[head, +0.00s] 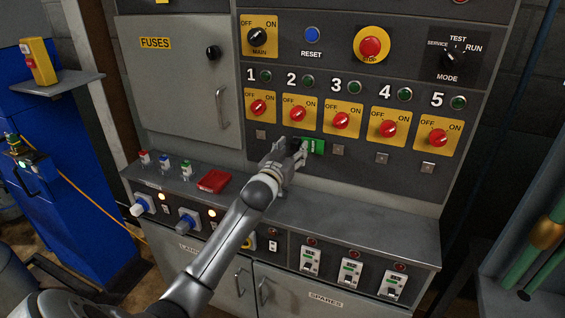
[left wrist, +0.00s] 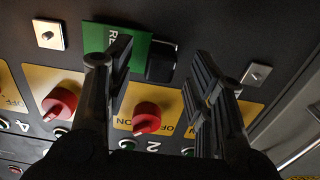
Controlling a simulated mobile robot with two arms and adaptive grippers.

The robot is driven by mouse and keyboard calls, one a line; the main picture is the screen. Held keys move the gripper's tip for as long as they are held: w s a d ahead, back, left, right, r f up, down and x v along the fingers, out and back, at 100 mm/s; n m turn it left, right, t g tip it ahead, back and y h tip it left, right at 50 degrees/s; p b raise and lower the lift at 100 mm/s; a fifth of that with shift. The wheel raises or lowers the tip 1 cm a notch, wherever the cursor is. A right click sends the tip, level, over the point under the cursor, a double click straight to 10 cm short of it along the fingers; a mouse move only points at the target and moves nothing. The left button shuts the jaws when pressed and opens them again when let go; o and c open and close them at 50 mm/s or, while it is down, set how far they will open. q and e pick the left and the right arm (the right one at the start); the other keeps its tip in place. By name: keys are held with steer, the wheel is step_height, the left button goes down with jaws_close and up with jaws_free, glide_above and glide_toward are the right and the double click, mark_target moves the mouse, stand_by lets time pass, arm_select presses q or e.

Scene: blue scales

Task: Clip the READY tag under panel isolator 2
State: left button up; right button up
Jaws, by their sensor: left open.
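The green READY tag (head: 316,146) is at the panel below isolator 2 (head: 298,114), upright against the dark face. In the left wrist view the tag (left wrist: 115,40) shows upside down with the letters "RE" and a black clip part (left wrist: 160,66) at its side. The metal square under isolator 2 is hidden behind it. My left gripper (head: 292,153) is at the tag and open. In the wrist view its fingers (left wrist: 162,55) stand apart on either side of the black clip; one finger overlaps the tag. I cannot tell whether it touches. My right gripper is not in view.
Bare metal squares sit under isolators 1 (head: 261,134), 3 (head: 338,150) and the others. Red knobs protrude above the tag. A red tag (head: 213,181) and several small coloured-top items (head: 165,165) are on the ledge (head: 340,205) below. The ledge's right part is clear.

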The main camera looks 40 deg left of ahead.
arm_select(q)
steer(key=v, duration=1)
steer(key=shift+s, duration=0.1)
stand_by(0.4)
